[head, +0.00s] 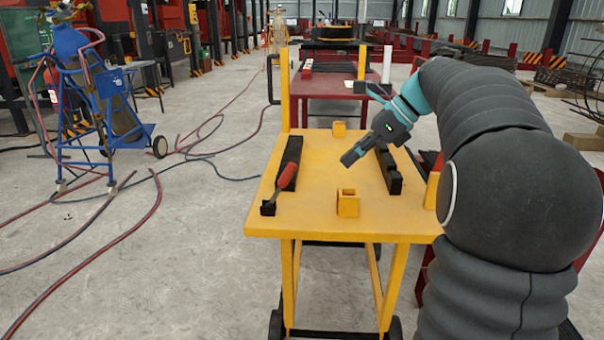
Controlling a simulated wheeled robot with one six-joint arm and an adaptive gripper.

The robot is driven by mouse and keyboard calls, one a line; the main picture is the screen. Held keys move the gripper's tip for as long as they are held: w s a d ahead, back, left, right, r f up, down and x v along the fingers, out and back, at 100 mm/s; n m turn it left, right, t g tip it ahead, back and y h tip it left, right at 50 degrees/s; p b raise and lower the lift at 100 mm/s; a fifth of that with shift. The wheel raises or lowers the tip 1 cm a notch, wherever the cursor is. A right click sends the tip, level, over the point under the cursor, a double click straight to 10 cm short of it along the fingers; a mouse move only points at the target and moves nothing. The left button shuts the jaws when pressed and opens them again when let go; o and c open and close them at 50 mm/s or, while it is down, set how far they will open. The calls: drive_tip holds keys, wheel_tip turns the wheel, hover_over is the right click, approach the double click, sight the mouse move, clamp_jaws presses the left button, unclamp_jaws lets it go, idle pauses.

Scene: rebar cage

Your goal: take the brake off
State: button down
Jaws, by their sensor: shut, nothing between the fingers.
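A yellow cart (320,215) stands in front of me in the head view. A lever with a red grip (288,176) is at its left front; it slants up and to the right from a small black base (268,208). This looks like the brake lever, though no label shows. My gripper (347,160) is shut and empty over the middle of the cart top, to the right of the red grip and apart from it. Its fingers point down and to the left.
Black blocks lie along the cart top's left (291,152) and right (388,172) sides. A small yellow bracket (348,203) stands near the front, another (339,129) at the back. A blue gas-bottle trolley (100,110) and red hoses (130,232) occupy the floor at left.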

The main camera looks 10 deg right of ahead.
sight(280, 186)
drive_tip(key=shift+a+f, duration=0.1)
drive_tip(key=b+x, duration=0.2)
drive_tip(key=x, duration=0.7)
drive_tip(key=shift+f+b, duration=0.15)
drive_tip(key=shift+b, duration=0.15)
drive_tip(key=shift+w+a+r, duration=0.25)
drive_tip(key=shift+w+a, duration=0.1)
drive_tip(key=shift+a, duration=0.25)
drive_tip(key=shift+w+a+r, duration=0.25)
drive_tip(key=shift+w+a, duration=0.05)
drive_tip(key=shift+a, duration=0.3)
drive_tip(key=shift+w+a+r, duration=0.25)
drive_tip(key=shift+w+a, duration=0.1)
drive_tip(key=shift+a, duration=0.25)
drive_tip(key=shift+r, duration=0.1)
